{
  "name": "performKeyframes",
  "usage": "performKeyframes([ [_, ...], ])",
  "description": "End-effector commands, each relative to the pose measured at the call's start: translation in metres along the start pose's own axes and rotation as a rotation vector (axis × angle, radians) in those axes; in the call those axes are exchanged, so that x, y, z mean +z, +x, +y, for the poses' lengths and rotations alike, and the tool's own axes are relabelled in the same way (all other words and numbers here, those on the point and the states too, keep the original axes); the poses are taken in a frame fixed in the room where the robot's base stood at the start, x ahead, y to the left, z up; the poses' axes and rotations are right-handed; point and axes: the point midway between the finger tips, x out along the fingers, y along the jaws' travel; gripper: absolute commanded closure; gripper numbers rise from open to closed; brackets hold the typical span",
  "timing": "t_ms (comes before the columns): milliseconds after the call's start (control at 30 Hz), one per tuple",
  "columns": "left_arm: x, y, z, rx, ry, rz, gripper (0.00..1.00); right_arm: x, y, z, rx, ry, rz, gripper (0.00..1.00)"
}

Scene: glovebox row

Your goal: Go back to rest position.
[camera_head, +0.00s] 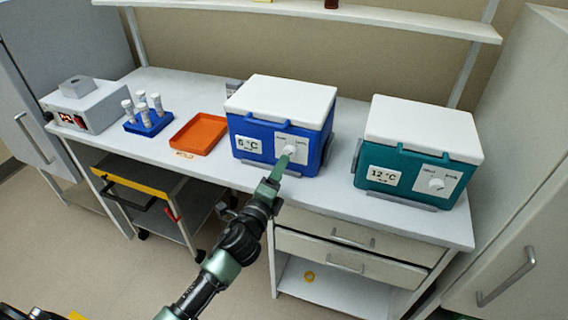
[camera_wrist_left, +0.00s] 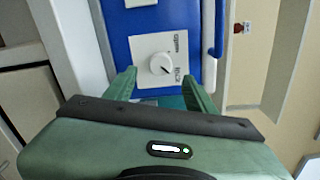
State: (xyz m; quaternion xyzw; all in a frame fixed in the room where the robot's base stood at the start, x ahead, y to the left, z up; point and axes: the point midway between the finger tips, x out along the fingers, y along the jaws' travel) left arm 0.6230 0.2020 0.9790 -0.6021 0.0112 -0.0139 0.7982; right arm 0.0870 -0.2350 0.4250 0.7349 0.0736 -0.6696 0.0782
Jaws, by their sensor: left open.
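My left gripper (camera_head: 278,172) reaches up to the front of the blue cooler (camera_head: 240,128), which has a white lid and a "6 °C" label. In the left wrist view the left gripper (camera_wrist_left: 162,88) is open, with its two green fingers apart. The white dial panel (camera_wrist_left: 150,45) with a round knob (camera_wrist_left: 161,64) shows between and beyond the fingers. No object is seen between them. In the head view the fingertips partly overlap the panel, and I cannot tell if they touch it. My right gripper is not in view.
A teal cooler (camera_head: 400,160) labelled "12 °C" stands to the right on the white bench (camera_head: 330,195). An orange tray (camera_head: 198,134), a blue tube rack (camera_head: 150,126) and a grey device (camera_head: 90,105) stand to the left. A cart (camera_head: 150,195) is under the bench. A shelf (camera_head: 330,12) runs above.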

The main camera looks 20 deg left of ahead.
Motion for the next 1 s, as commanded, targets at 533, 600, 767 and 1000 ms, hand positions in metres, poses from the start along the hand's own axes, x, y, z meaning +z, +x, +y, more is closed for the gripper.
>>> performKeyframes([
  [533, 0.0, -0.013, 0.0, 0.001, 0.0, 0.0, 0.45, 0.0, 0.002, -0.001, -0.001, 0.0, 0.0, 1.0],
  [600, 0.0, -0.013, 0.0, 0.001, -0.001, -0.001, 0.45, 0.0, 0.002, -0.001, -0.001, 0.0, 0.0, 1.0],
  [767, 0.009, -0.03, 0.015, 0.08, -0.148, -0.054, 0.45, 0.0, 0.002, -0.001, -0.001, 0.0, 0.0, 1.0],
  [1000, 0.016, -0.145, 0.096, 0.519, -0.845, -0.338, 0.45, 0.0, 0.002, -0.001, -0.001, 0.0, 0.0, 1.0],
])
